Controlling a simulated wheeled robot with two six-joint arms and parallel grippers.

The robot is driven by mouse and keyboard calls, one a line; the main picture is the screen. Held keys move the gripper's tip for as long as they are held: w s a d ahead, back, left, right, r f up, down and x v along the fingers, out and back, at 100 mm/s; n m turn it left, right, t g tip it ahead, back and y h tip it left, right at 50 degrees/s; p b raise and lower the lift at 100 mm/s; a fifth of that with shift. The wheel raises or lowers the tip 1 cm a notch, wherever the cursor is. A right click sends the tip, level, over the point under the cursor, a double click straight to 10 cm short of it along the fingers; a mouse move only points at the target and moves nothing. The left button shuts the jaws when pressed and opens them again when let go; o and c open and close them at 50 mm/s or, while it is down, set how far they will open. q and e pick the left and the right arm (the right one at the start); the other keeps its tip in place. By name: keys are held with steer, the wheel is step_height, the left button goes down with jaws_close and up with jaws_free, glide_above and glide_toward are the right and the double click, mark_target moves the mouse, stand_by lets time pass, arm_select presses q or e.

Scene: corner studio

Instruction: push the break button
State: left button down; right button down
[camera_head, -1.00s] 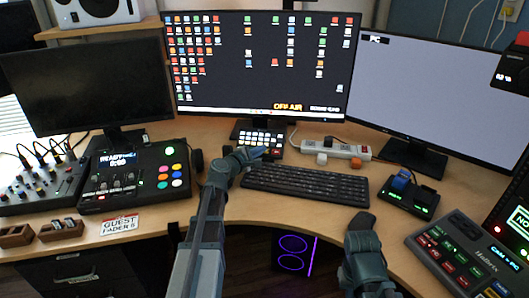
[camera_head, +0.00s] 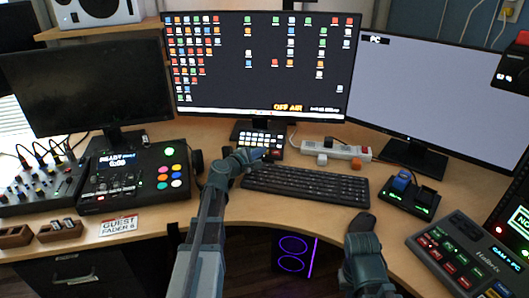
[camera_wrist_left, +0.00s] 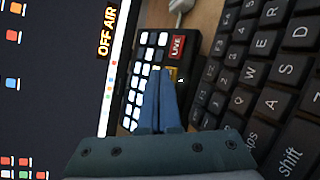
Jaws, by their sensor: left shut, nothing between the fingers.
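A small black button pad (camera_head: 272,141) with rows of lit white keys stands below the middle monitor; the left wrist view shows it close up (camera_wrist_left: 196,94). It has a red key marked LIVE (camera_wrist_left: 177,46) and a yellow key (camera_wrist_left: 172,73) beside my fingertips, partly hidden. I cannot read a break label. My left gripper (camera_head: 262,153) is shut and empty, its tips over the pad's edge near the yellow key in the wrist view (camera_wrist_left: 163,75). I cannot tell whether they touch. My right gripper (camera_head: 362,232) is low at the right; its fingers are unclear.
A black keyboard (camera_head: 310,185) lies right of my left gripper. A white power strip (camera_head: 340,150) is behind it. A control box with coloured buttons (camera_head: 135,178) and a mixer (camera_head: 38,187) stand at left. A switch panel (camera_head: 465,255) is at right. The middle monitor (camera_head: 260,70) reads OFF AIR.

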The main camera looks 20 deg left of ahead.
arm_select(q)
steer(key=shift+s+r+p, duration=0.25)
steer(key=shift+r+p, duration=0.05)
steer(key=shift+r, duration=0.1)
steer(key=s+r+p, duration=0.2)
steer(key=r+p, duration=0.1)
steer(key=s+d+r+p, duration=0.1)
steer(key=r, duration=0.1)
steer(key=shift+s+p, duration=0.3)
steer(key=shift+p, duration=0.1)
steer(key=shift+f, duration=0.15)
stand_by(0.6)
